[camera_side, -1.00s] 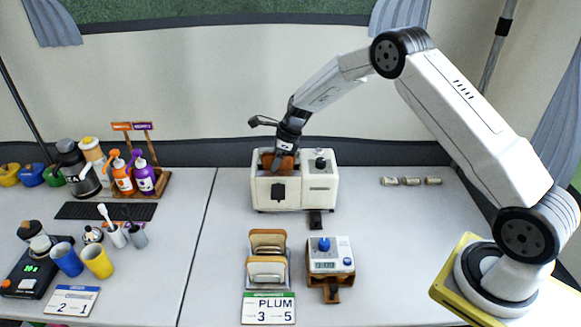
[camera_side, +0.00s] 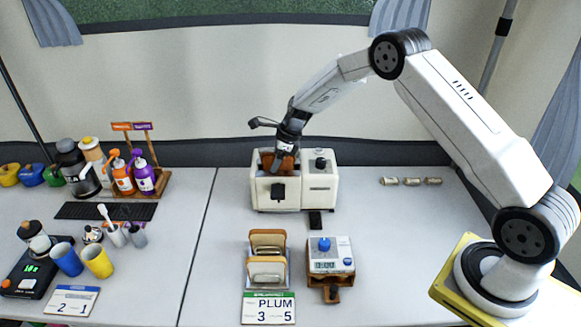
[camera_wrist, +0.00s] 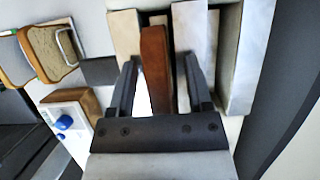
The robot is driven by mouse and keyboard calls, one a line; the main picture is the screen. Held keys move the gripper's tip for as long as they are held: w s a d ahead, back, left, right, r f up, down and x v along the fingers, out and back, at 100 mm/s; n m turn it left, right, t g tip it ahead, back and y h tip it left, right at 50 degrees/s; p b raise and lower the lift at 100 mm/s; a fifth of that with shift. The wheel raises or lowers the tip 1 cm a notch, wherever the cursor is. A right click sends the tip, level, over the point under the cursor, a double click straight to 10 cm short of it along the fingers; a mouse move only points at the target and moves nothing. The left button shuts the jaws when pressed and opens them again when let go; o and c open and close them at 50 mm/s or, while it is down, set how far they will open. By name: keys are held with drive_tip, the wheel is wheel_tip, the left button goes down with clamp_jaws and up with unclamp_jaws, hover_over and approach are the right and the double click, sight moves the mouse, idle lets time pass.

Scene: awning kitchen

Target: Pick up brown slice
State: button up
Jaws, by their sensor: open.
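The brown slice (camera_wrist: 156,62) stands in a slot of the white toaster (camera_side: 320,195). In the side view the slice (camera_side: 284,164) shows only partly behind my gripper at the toaster's top left. My gripper (camera_wrist: 158,72) points down at the toaster with one finger on each side of the slice. The fingers are open, with a bright gap between the left finger and the slice. The right finger is closer to the slice; I cannot tell whether it touches. In the side view the fingertips are hard to make out against the toaster.
A rack with lighter bread slices (camera_side: 267,240) stands in front of the toaster, beside a timer box with a blue knob (camera_side: 325,250). A sign (camera_side: 268,308) reads PLUM 3 5. Bottles, cups and a scale fill the left. Table right of the toaster is mostly clear.

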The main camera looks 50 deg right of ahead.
idle(0.4)
clamp_jaws()
drive_tip(key=shift+r, duration=0.1)
wheel_tip(320, 180, up, 10)
drive_tip(key=shift+r, duration=0.15)
idle(0.7)
idle(0.4)
